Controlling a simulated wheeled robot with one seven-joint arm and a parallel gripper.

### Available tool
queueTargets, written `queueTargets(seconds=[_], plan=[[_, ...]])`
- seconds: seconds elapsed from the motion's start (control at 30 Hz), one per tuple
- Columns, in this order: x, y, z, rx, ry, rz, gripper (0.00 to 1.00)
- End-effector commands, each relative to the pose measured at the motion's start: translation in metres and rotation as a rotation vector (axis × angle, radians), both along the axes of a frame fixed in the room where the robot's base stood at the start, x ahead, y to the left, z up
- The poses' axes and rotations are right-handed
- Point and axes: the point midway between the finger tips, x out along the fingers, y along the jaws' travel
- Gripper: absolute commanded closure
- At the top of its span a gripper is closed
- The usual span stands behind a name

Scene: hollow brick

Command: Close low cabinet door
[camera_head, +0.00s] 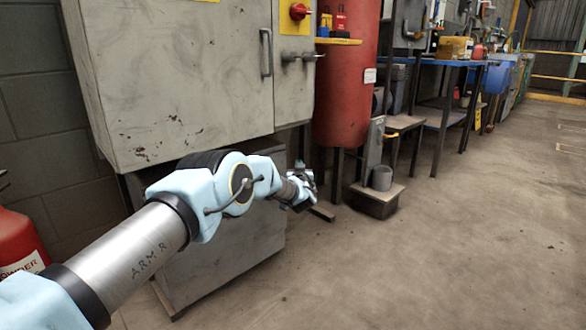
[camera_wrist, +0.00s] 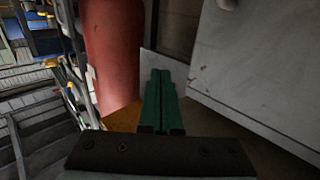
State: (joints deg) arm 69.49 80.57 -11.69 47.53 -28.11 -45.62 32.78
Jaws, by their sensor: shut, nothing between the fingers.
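The low cabinet's grey door (camera_head: 225,262) is beneath the large grey upper cabinet in the head view. My arm crosses in front and hides its upper part, so I cannot tell how far it stands open. My gripper (camera_head: 308,186) is just beyond the door's right edge, in front of the red tank's foot. In the wrist view the green fingers (camera_wrist: 162,100) are pressed together and empty. A light grey panel (camera_wrist: 255,70) fills the right side there, apart from the fingers; I cannot tell which cabinet panel it is.
The upper cabinet (camera_head: 180,80) overhangs my arm. A red tank (camera_head: 345,75) stands to its right, with a grey cup (camera_head: 381,178) on a low dark box. A blue-topped bench (camera_head: 450,62) is farther back. A red container (camera_head: 18,245) is at left. The right floor is clear.

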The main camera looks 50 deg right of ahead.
Motion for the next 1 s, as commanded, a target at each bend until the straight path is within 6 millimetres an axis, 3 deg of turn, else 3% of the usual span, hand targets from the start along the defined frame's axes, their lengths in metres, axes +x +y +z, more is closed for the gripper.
queueTargets(seconds=[0.5, 1.0], plan=[[-0.078, 0.008, 0.002, 0.0, 0.001, -0.005, 1.0], [-0.086, 0.009, 0.0, 0.0, 0.001, -0.006, 1.0]])
